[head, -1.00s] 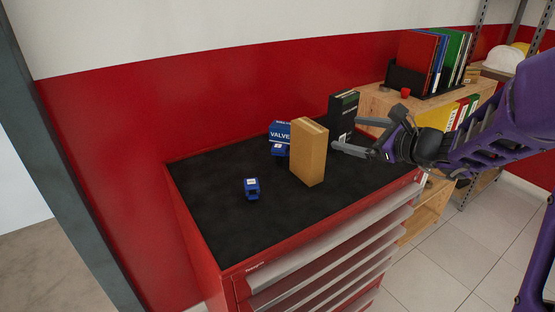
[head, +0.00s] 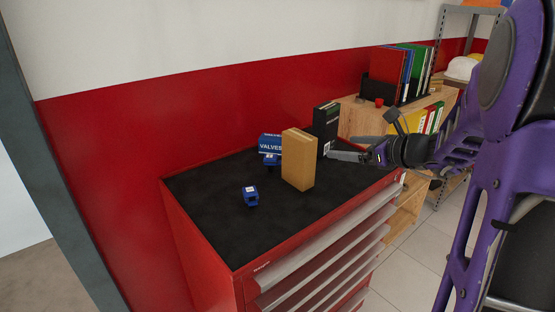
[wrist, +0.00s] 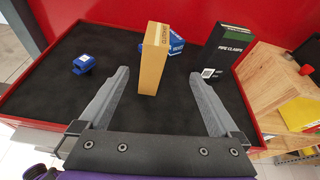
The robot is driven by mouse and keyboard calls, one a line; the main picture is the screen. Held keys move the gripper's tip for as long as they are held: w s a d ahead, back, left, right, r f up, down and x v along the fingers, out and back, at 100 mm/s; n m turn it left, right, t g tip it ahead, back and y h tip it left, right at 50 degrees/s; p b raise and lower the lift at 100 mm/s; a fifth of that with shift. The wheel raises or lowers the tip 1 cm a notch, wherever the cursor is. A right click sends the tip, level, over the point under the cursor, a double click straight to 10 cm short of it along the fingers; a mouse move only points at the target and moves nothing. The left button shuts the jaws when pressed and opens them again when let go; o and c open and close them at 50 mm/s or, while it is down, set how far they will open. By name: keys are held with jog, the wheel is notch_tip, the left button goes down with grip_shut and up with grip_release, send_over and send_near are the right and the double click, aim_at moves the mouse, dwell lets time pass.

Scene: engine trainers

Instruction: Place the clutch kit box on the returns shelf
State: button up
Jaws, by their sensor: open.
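A tall tan box (head: 299,160) stands upright on the black top of a red tool cabinet. My gripper (head: 343,147) is open and empty, to the right of the tan box in the head view. In the wrist view its two fingers (wrist: 160,84) point toward the box, which stands ahead between their lines, apart from both. No returns shelf is clearly marked.
A blue VALVES box (head: 270,143) stands behind the tan box, a black box (head: 326,120) behind right, and a small blue item (head: 250,196) at left. A wooden shelf unit (head: 352,112) with binders (head: 402,72) stands beyond the red cabinet (head: 200,262). The cabinet top's front left is clear.

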aim_at(311, 147)
jog(key=shift+m, duration=0.6)
jog(key=x, duration=0.8)
jog(key=a+x, duration=0.1)
jog(key=x, duration=0.3)
jog(key=shift+s+f, duration=0.25)
jog(key=shift+s, duration=0.1)
jog(key=shift+d+f+x, duration=0.1)
jog(key=shift+x, duration=1.3)
jog(key=shift+d+f+x, duration=0.1)
jog(key=shift+f+x, duration=0.05)
jog(key=shift+x, duration=1.2)
jog(key=shift+r, duration=0.1)
grip_shut()
